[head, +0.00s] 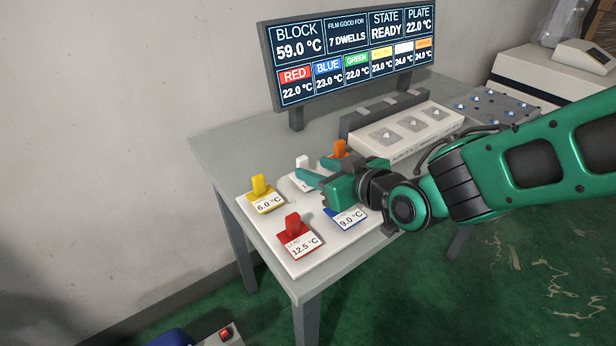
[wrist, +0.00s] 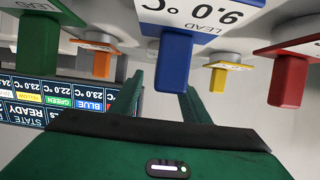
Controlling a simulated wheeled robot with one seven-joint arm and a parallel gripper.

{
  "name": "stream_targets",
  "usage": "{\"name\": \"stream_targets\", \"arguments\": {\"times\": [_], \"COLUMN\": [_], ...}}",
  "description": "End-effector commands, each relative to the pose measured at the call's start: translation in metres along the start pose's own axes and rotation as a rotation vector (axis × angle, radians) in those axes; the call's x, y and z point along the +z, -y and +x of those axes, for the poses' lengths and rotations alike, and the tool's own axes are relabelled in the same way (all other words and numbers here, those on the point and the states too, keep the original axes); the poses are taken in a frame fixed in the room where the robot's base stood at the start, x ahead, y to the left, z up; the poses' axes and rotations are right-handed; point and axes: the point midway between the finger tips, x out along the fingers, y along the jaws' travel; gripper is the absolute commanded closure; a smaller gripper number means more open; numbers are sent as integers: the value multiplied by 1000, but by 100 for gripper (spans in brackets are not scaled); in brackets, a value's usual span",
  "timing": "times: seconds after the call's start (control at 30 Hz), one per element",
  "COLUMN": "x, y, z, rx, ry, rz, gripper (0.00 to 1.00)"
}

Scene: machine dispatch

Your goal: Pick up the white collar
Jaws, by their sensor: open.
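The white collar (head: 302,162) stands on the pale plate (head: 262,236) at the table's far side, between the yellow and orange collars. Its label is partly covered by my gripper. My gripper (head: 322,182) is open and empty, above the plate and close to the white collar's right in the picture. In the wrist view, which is upside down, my two fingers (wrist: 166,98) stand apart with the blue collar (wrist: 174,62) seen between them, apparently untouched. I cannot make out the white collar in the wrist view.
Yellow (head: 260,187), red (head: 293,226) and orange (head: 339,149) collars stand nearby; the blue label (head: 348,217) shows under my gripper. A green collar (wrist: 39,45) shows in the wrist view. A pale block (head: 405,130) and a display (head: 350,50) stand behind.

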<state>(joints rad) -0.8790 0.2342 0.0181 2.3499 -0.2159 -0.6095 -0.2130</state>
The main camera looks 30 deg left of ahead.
Motion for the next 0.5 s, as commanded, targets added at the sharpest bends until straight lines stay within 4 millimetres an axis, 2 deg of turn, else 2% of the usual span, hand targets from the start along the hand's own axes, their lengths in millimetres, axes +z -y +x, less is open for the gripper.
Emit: {"name": "stream_targets", "arguments": {"times": [0.2, 0.5], "x": [2, 2], "y": [2, 2], "z": [28, 33], "rx": [0, 1], "ry": [1, 1], "rz": [-2, -1], "gripper": [58, 58]}}
